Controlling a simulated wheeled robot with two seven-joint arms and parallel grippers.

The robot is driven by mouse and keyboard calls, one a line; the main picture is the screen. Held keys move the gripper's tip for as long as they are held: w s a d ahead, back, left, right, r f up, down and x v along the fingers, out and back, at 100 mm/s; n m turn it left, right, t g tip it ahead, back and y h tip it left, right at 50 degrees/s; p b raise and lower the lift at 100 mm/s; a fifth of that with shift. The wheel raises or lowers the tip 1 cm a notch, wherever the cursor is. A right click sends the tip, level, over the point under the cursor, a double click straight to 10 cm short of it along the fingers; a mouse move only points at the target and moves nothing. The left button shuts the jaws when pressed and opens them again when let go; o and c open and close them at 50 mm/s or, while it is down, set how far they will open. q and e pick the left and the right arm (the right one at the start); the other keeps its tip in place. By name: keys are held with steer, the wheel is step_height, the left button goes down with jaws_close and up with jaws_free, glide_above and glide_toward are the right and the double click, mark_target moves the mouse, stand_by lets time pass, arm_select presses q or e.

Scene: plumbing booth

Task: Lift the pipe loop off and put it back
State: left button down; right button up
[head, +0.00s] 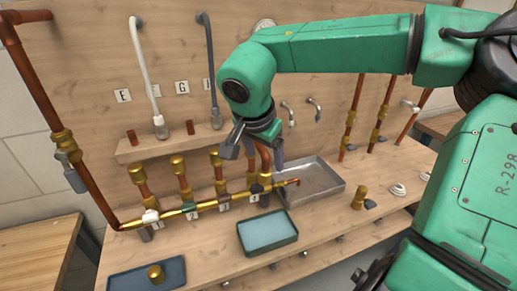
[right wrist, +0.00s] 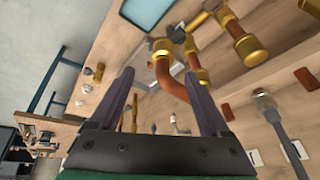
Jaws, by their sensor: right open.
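The copper pipe loop (head: 265,158) rises from the manifold by the rightmost valve, partly hidden behind my right gripper (head: 264,148). In the right wrist view, the curved copper loop (right wrist: 172,84) shows between and beyond the fingertips of the right gripper (right wrist: 159,75). The jaws are apart and nothing is held. I cannot tell whether a finger touches the pipe. The brass manifold (head: 188,208) with its numbered valves runs along the bench. My left gripper is not in view.
A grey metal tray (head: 335,187) lies right of the manifold, under the end of its outlet. A teal tray (head: 267,236) and a dark blue tray (head: 120,281) are in front. Capped brass risers (head: 181,166) stand close left of the loop. A wooden shelf (head: 165,147) is behind.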

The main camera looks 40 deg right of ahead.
mark_target(264, 160)
steer(key=x, duration=0.1)
steer(key=p+x, duration=0.1)
steer(key=x, duration=0.3)
steer(key=shift+w+p, duration=0.3)
steer(key=shift+f, duration=0.25)
steer(key=shift+d+f, duration=0.1)
jaws_close()
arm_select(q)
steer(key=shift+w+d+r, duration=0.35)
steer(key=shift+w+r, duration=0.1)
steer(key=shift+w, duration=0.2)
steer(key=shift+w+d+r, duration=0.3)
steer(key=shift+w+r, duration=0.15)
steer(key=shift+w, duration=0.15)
